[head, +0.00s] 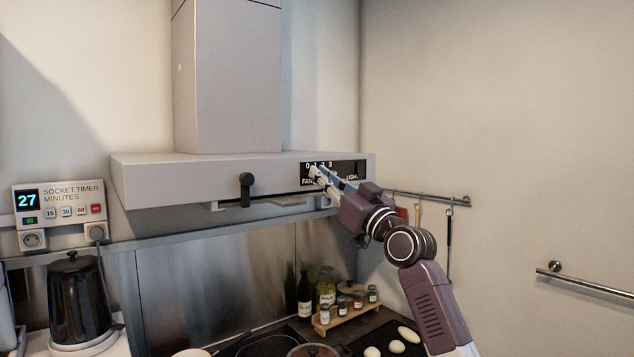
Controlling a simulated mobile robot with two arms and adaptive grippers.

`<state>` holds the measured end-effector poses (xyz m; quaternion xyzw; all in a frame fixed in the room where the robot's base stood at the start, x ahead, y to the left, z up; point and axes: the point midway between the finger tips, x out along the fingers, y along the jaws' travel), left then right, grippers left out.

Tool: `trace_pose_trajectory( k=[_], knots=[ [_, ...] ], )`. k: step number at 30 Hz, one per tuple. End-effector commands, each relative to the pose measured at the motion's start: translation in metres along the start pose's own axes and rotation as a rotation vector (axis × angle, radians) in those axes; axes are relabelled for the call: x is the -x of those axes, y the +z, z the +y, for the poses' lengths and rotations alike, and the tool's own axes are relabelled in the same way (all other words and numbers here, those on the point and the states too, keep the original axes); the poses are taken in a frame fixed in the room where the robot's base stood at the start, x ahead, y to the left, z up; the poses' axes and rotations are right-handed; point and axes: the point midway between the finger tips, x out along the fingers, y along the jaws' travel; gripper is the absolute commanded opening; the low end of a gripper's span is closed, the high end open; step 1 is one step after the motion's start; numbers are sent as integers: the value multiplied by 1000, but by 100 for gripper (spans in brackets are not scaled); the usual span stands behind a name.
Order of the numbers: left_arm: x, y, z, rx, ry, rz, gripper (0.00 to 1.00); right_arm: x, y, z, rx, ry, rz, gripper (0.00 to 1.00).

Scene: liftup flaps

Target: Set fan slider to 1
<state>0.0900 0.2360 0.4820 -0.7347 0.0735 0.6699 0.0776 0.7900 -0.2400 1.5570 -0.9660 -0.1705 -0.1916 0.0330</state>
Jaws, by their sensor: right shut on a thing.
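The range hood (140,177) is a wide grey box on the back wall. At the right of its front edge is a black control panel (346,165) with the numbers 0 to 3, a FAN label and a label at the right that seems to read LIGHT. My right gripper (316,174) reaches up from the lower right to the left part of this panel. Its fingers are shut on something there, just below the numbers. This is most likely the fan slider's knob, but the fingers hide it, so I cannot read its position. My left gripper is not in view.
A black handle (246,189) hangs from the hood's front. A rail (425,197) with hanging utensils is behind my right arm. Below are a spice rack (345,313), bottles, a hob and a black kettle (79,297). A socket timer (60,214) reads 27.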

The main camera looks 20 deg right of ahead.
Motion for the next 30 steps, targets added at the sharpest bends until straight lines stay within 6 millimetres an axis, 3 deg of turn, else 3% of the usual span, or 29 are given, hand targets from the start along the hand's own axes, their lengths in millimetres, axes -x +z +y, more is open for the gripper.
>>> trace_pose_trajectory(
  k=[9,10,14,24,30],
  knots=[
    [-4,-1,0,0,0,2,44,0,0,6,0,2,0,0],
    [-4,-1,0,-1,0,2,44,0,0,6,0,2,0,12],
    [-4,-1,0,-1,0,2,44,0,0,6,0,2,1,27],
    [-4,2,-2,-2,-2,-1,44,2,0,6,0,2,1,28],
    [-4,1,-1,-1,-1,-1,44,20,1,6,1,2,0,28]
  ],
)
